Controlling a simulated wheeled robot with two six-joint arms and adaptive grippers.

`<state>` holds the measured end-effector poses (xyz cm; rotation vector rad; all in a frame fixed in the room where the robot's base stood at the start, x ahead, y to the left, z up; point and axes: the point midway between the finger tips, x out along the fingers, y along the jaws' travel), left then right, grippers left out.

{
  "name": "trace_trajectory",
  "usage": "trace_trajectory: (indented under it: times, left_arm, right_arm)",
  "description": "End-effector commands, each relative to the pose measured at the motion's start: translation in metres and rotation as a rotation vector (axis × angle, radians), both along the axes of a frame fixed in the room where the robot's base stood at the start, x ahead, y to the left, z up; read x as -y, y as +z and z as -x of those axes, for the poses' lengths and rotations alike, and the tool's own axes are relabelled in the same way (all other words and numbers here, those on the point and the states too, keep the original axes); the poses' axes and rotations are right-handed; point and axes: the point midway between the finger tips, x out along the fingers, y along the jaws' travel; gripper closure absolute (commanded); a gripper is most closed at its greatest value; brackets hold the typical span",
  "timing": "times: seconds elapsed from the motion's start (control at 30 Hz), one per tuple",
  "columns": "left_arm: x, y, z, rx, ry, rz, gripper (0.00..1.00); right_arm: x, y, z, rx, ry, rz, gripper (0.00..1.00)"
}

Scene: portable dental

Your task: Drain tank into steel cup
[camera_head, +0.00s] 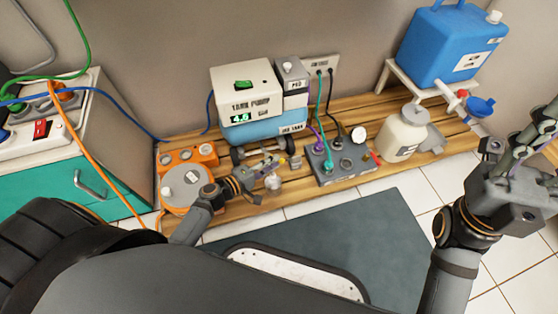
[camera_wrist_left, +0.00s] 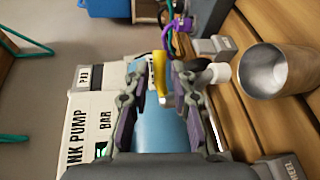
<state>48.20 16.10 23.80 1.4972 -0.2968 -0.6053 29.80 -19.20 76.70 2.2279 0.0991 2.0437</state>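The blue tank (camera_head: 262,130), with a partly readable label, lies under the tank pump (camera_head: 243,88), whose green display reads about 4.6. The tank also shows beyond the fingers in the left wrist view (camera_wrist_left: 162,128). A yellow lever (camera_wrist_left: 158,75) is on a small fitting at the tank; it lies between my left fingers, with gaps on both sides. The steel cup (camera_wrist_left: 278,70) stands on the wooden boards right of the fingers, its mouth visible, and shows small in the head view (camera_head: 273,182). My left gripper (camera_head: 262,178) is open. My right gripper (camera_head: 530,145) is far right; its opening is unclear.
An orange block (camera_head: 187,155) and a round grey-lidded pot (camera_head: 185,188) stand left of my left gripper. A control box with hoses (camera_head: 340,172), a cream bottle (camera_head: 403,135) and a blue canister (camera_head: 450,45) stand to the right. A teal cabinet (camera_head: 85,190) is far left.

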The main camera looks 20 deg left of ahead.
Motion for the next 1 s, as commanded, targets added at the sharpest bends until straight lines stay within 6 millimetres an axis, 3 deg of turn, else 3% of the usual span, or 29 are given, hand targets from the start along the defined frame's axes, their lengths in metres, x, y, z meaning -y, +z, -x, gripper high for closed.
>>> trace_trajectory:
  times: [0.2,0.53,0.7,1.0]
  left_arm:
    - [0.016,-0.006,-0.024,0.000,0.000,0.001,0.76]
    - [0.019,-0.006,-0.027,-0.001,-0.001,0.000,0.76]
    - [0.019,-0.006,-0.027,-0.001,-0.001,0.000,0.99]
    - [0.018,-0.007,-0.027,-0.001,-0.009,-0.001,1.00]
  right_arm:
    - [-0.001,-0.007,-0.001,-0.003,-0.002,0.004,0.60]
    - [-0.001,-0.007,-0.001,-0.004,-0.003,0.004,0.60]
    - [-0.001,-0.007,-0.001,-0.004,-0.002,0.004,0.60]
    - [-0.001,-0.008,-0.001,-0.004,-0.002,0.004,0.60]
